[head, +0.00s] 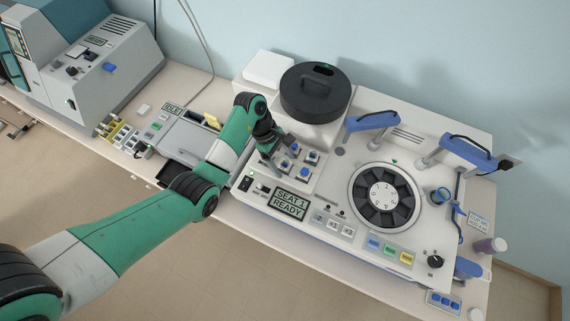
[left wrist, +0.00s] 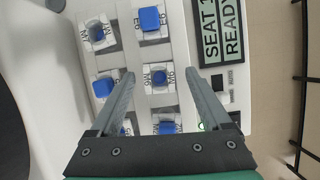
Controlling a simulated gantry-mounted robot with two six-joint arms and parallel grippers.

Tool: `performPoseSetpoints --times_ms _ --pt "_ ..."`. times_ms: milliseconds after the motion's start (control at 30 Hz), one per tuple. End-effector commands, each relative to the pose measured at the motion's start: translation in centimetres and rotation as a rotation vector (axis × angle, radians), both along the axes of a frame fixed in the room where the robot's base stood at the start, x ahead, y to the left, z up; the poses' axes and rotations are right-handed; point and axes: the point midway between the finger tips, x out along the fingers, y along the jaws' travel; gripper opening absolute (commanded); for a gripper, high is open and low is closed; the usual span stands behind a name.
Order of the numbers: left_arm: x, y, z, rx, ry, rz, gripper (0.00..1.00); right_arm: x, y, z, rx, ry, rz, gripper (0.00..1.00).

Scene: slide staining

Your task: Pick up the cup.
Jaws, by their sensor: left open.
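Several small blue pieces sit in white labelled seats on the machine's deck, and I cannot tell which of them the task calls the cup. My left gripper (left wrist: 162,75) is open and empty, pointing down over these seats. In the head view the left gripper (head: 272,150) is above the left part of the seat group and partly hides it. My right gripper is not in view.
A round dark carousel (head: 384,195) and a black lidded pot (head: 315,90) flank the seats. Blue-topped brackets (head: 372,121) rise behind. A display reading "SEAT 1 READY" (head: 290,203) lies in front. A purple-capped jar (head: 490,246) stands at the right edge.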

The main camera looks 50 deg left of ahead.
Motion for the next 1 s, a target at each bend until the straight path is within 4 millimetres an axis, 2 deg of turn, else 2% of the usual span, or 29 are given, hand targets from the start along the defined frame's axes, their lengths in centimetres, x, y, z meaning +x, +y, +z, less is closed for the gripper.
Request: performPoseSetpoints --times_ms 200,633,1000 --pt "0.05 -0.02 -0.08 0.001 -0.002 0.001 0.79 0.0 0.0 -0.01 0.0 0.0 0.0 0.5" --pt "0.05 -0.01 -0.06 0.001 -0.002 0.001 0.02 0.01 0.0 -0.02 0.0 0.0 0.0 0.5" --pt "0.06 -0.03 0.33 0.0 -0.001 -0.001 0.0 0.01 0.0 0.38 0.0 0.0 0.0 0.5"
